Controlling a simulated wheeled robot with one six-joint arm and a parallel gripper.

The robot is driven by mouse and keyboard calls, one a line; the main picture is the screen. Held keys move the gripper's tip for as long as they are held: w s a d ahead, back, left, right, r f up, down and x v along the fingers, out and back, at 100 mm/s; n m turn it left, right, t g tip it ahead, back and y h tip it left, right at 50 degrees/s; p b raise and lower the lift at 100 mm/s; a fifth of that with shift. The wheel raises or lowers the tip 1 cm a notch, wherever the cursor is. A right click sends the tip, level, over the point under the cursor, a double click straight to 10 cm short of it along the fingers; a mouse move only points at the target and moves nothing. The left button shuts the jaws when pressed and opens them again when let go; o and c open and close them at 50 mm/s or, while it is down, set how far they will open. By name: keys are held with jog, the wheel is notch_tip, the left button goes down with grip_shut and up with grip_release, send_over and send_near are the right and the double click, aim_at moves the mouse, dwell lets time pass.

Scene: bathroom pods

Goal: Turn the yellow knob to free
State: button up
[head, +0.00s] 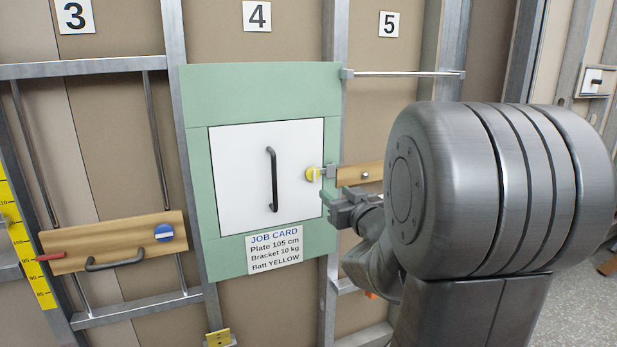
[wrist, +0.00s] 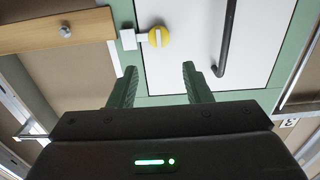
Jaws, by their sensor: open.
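The word free is not visible in either view.
A black handle (head: 272,180) stands out from the white door, close to the knob. A wooden batten (head: 358,175) lies right of the knob. A job card (head: 275,248) hangs below the door. A wooden board (head: 115,242) with a blue knob (head: 164,233) is at the left.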

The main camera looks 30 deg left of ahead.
aim_at(315, 175)
jog(key=x, duration=1.2)
jog(key=shift+w+d, duration=0.1)
jog(key=shift+d, duration=0.05)
jog(key=c, duration=0.7)
